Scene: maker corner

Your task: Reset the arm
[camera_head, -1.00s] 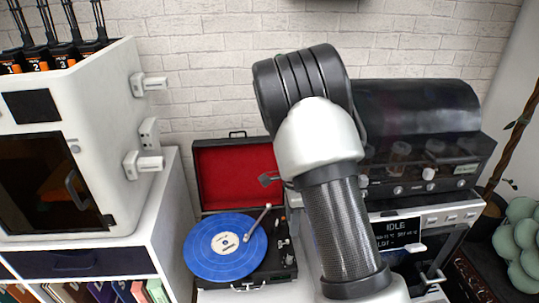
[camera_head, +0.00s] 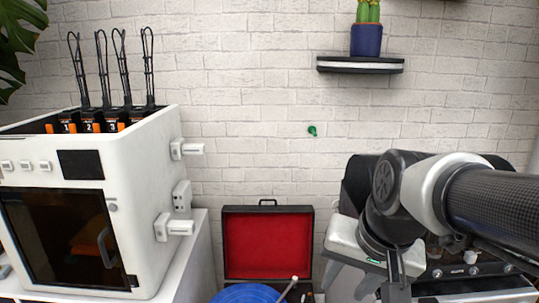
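My arm comes in from the right edge and bends down at a dark wrist joint. My gripper (camera_head: 348,284) hangs below that joint, low and right of centre, pointing down in front of the dark machine on the right. Its pale body and grey fingers show in part. The fingertips are small and unclear, so I cannot tell how far apart they are. I see no object held in it.
A white 3D printer (camera_head: 150,170) stands at the left. A record player with a red-lined open lid (camera_head: 268,243) and blue record (camera_head: 247,294) sits low in the middle, left of my gripper. A wall shelf (camera_head: 360,65) holds a potted cactus (camera_head: 366,38). The wall between is mostly clear.

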